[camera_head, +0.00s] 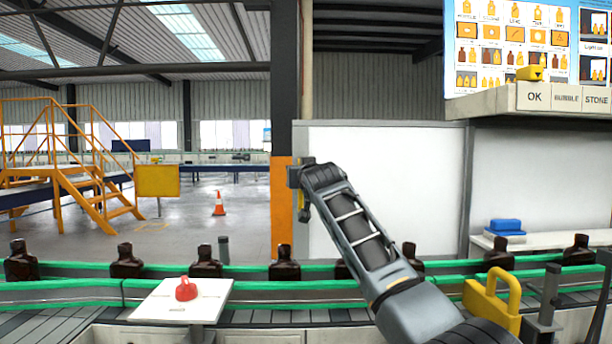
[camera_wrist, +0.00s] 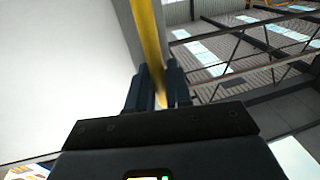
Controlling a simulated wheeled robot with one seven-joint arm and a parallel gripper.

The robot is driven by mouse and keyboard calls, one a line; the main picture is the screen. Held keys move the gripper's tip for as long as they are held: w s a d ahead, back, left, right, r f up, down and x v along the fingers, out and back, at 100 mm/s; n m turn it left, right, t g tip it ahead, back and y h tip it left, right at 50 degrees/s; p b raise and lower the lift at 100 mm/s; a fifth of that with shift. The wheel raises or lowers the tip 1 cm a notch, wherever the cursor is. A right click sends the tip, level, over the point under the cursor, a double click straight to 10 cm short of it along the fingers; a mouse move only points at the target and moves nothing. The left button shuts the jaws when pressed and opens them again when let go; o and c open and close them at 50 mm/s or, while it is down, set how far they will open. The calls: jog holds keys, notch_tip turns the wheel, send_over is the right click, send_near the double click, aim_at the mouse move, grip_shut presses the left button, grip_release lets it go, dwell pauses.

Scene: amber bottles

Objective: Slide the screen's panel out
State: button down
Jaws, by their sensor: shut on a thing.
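The screen's white panel (camera_head: 400,165) stands upright behind the conveyor, right of the dark and orange post. A narrow yellow handle (camera_head: 303,214) shows at its left edge, partly hidden by my gripper. My gripper (camera_head: 298,178) is at that left edge. In the wrist view, my gripper (camera_wrist: 158,88) has its two dark fingers shut on the yellow handle (camera_wrist: 150,40), which runs up between them. A pale panel face (camera_wrist: 65,70) fills the left of that view.
Several amber bottles (camera_head: 285,264) stand along the green-railed conveyor (camera_head: 60,293) in front. A white board (camera_head: 160,304) holds a red object (camera_head: 186,289). A yellow padlock-shaped object (camera_head: 492,303) is at right. Left of the post is open floor with an orange cone (camera_head: 218,203).

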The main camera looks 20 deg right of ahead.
jog(key=shift+a+r, duration=0.1)
jog(key=shift+r, duration=0.05)
jog(key=c, duration=1.2)
grip_release()
jog(key=shift+s, duration=0.1)
jog(key=shift+s+f, duration=0.2)
jog(key=shift+s, duration=0.05)
jog(key=shift+s+a+b, duration=0.15)
jog(key=shift+s+b, duration=0.15)
jog(key=shift+s, duration=1.5)
jog(key=shift+s+a+b, duration=0.1)
jog(key=shift+s+b, duration=0.15)
jog(key=shift+s, duration=1.55)
jog(key=shift+r, duration=0.1)
